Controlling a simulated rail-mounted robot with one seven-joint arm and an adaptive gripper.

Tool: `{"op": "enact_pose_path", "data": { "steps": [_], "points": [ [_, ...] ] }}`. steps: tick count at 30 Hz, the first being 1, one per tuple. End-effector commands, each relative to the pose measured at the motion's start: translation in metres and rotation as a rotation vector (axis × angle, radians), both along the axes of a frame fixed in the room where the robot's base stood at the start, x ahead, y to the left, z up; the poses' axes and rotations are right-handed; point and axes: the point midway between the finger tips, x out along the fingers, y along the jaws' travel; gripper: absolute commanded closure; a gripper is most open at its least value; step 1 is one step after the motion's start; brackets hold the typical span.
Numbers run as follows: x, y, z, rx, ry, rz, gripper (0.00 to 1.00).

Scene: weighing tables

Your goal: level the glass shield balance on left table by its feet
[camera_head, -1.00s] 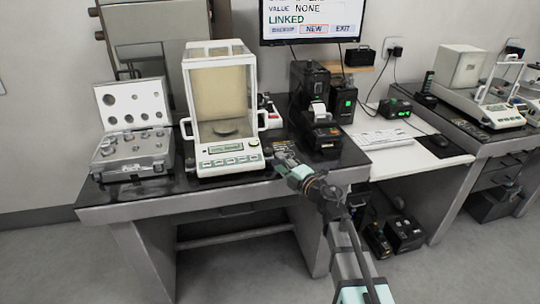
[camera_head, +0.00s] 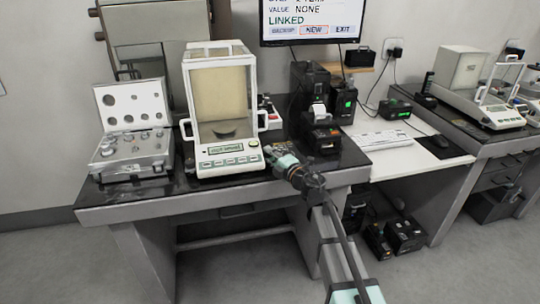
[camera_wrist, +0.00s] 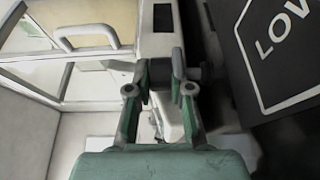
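The glass shield balance (camera_head: 222,110) stands on the left table (camera_head: 130,200), with a round pan inside and a keypad front. Its glass wall and white door handle (camera_wrist: 88,33) fill the left of the wrist view. My gripper (camera_head: 270,150) is beside the balance's front right corner, low near the tabletop. In the wrist view my gripper (camera_wrist: 160,72) shows two fingertips apart, with a narrow gap and pale casing behind. A dark knob-like part (camera_wrist: 205,73) lies right of the fingertips; I cannot tell if it is a foot. The feet are not clearly visible.
An open case of weights (camera_head: 133,150) stands left of the balance. A black printer (camera_head: 322,135) stands to the right, and a dark box with white lettering (camera_wrist: 285,50) is close on the right in the wrist view. A monitor (camera_head: 310,20) hangs behind.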

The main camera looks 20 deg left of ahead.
Motion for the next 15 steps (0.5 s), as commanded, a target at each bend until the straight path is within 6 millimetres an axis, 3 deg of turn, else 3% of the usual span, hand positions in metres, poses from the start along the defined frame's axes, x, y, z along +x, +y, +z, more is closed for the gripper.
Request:
{"op": "enact_pose_path", "data": {
  "steps": [8,15],
  "points": [
    [0.0022,0.0002,0.0018,-0.001,0.001,0.021,1.00],
    [0.0067,-0.0004,0.0040,0.000,0.001,0.165,1.00]
  ]
}}
